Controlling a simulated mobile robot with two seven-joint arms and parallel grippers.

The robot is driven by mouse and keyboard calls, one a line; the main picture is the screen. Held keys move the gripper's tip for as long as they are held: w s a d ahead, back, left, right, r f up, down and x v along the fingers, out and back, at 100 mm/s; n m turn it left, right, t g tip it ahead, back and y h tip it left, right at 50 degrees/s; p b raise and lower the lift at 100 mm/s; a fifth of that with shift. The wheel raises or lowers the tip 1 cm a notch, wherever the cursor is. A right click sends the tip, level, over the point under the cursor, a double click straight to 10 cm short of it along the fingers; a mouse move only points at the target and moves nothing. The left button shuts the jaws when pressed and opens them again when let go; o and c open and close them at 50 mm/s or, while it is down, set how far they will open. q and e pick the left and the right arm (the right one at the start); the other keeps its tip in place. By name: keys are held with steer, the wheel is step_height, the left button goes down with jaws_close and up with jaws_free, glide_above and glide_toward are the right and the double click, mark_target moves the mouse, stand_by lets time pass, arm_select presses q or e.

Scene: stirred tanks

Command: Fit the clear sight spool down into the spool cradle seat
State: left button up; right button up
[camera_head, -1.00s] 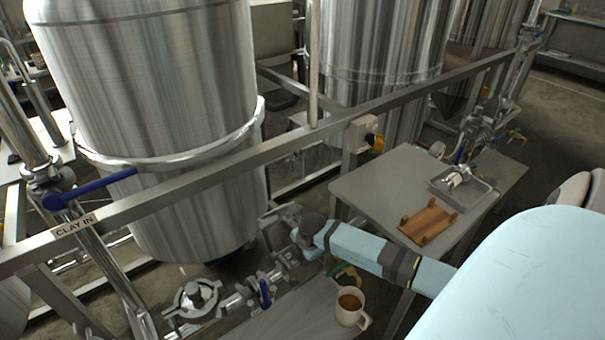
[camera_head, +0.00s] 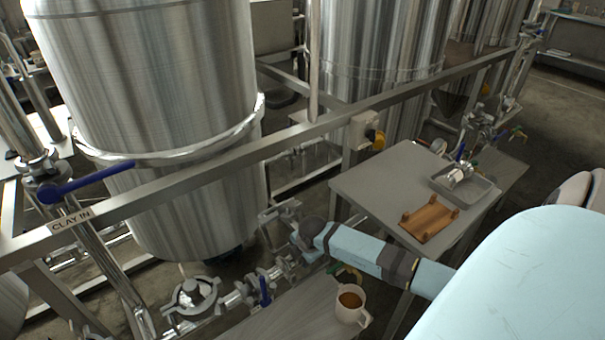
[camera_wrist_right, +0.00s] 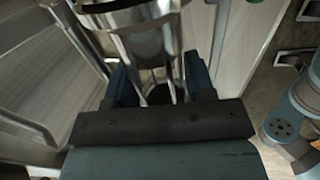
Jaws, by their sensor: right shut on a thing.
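My right gripper (camera_wrist_right: 160,85) is shut on a shiny, glassy cylinder with metal rims (camera_wrist_right: 147,38), which looks like the clear sight spool. Its lower part is between the fingers and partly hidden by the gripper body. In the head view my right arm reaches in from the right, and its gripper (camera_head: 283,216) is beside the big left tank, above the pipework. The spool is hard to make out there. A brown wooden cradle with raised corner pegs (camera_head: 430,220), seemingly the spool cradle, stands empty on the grey table, to the right of the gripper. My left gripper is out of view.
The grey table (camera_head: 375,185) also bears a metal tray (camera_head: 481,191) with a shiny cylindrical part (camera_head: 459,174) in it. A mug (camera_head: 351,305) stands on a lower bench. A steel rail (camera_head: 230,160) crosses before the tanks. Valves and pipes (camera_head: 195,298) crowd the lower left.

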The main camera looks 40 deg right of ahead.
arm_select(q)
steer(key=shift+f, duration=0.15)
arm_select(e)
steer(key=shift+f, duration=0.2)
steer(key=o, duration=1.3)
steer(key=v, duration=0.4)
steer(key=shift+r, duration=0.15)
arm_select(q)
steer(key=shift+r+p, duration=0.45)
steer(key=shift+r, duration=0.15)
arm_select(e)
steer(key=v, duration=0.9)
steer(key=shift+r, duration=0.3)
